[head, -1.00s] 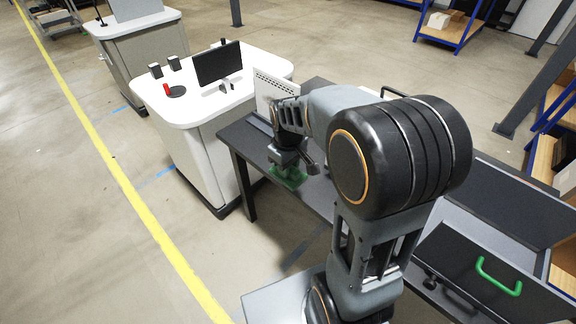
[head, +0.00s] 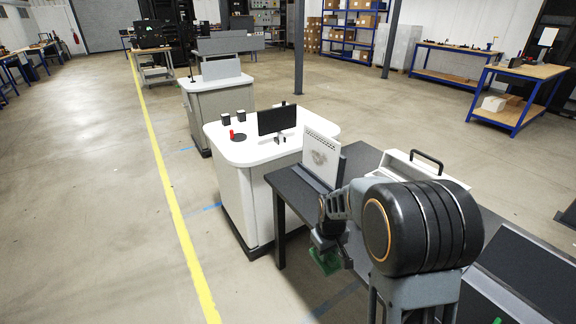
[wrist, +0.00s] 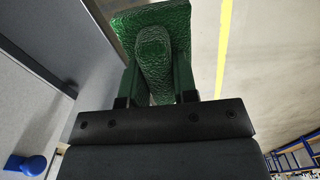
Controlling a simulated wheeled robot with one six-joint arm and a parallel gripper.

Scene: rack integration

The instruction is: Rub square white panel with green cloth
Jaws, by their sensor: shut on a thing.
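The square white panel (head: 321,150) stands upright on the far left end of the dark table, in a dark holder. It has rows of small slots and a grey smudge on its face. My gripper (head: 330,242) is shut on the green cloth (head: 326,261) near the table's front edge, apart from the panel and on the near side of it. In the wrist view the cloth (wrist: 178,22) is bunched between the two fingers of my gripper (wrist: 156,88) and spreads out beyond the tips. The panel is not clearly seen in the wrist view.
A white counter (head: 243,190) with a black monitor (head: 277,120) stands left of the dark table (head: 290,186). A white case with a black handle (head: 427,158) is behind my arm. A blue knob (wrist: 26,165) shows in the wrist view. Open floor lies left.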

